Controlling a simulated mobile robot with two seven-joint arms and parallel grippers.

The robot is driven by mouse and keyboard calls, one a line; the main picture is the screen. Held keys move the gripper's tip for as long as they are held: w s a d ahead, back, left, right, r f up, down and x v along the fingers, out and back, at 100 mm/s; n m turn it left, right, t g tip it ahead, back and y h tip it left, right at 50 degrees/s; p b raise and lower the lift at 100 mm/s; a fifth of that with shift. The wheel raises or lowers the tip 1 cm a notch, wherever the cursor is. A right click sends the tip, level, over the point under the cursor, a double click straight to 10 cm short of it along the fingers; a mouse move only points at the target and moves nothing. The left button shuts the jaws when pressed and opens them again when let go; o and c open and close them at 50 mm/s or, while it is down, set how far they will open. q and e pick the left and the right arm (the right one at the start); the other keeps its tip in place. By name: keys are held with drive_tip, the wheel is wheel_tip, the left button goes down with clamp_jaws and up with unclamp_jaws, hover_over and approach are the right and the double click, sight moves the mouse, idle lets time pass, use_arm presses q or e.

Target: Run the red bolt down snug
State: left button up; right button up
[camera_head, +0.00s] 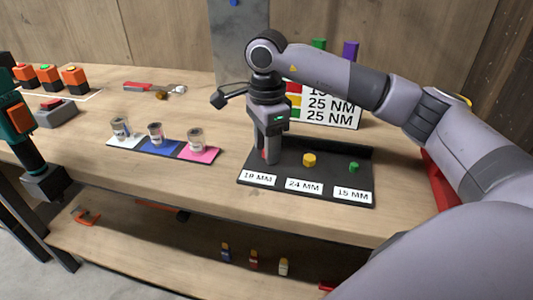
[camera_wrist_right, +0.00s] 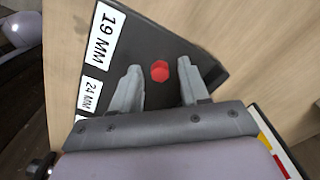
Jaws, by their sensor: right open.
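The red bolt (camera_wrist_right: 160,71) has a hex head and sits on the dark tray (camera_wrist_right: 190,50) by the 19 MM label (camera_wrist_right: 106,37). My right gripper (camera_wrist_right: 155,82) is open, with its fingers on either side of the bolt head and a gap at each side. In the head view my right gripper (camera_head: 271,155) points down over the left part of the tray and hides most of the bolt. A yellow bolt (camera_head: 309,160) stands at 24 MM and a green bolt (camera_head: 354,167) at 15 MM. My left gripper is not in view.
A torque sign (camera_head: 335,108), partly hidden by my arm, stands behind the tray. Left of it are several cups on coloured mats (camera_head: 163,147), a red-handled tool (camera_head: 150,88), a grey button box (camera_head: 56,113) and a teal power tool (camera_head: 20,140). Bare bench lies between mats and tray.

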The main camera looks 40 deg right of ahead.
wheel_tip(320, 180, up, 7)
drive_tip(key=p, duration=0.5)
drive_tip(key=shift+r, duration=0.1)
idle(2.3)
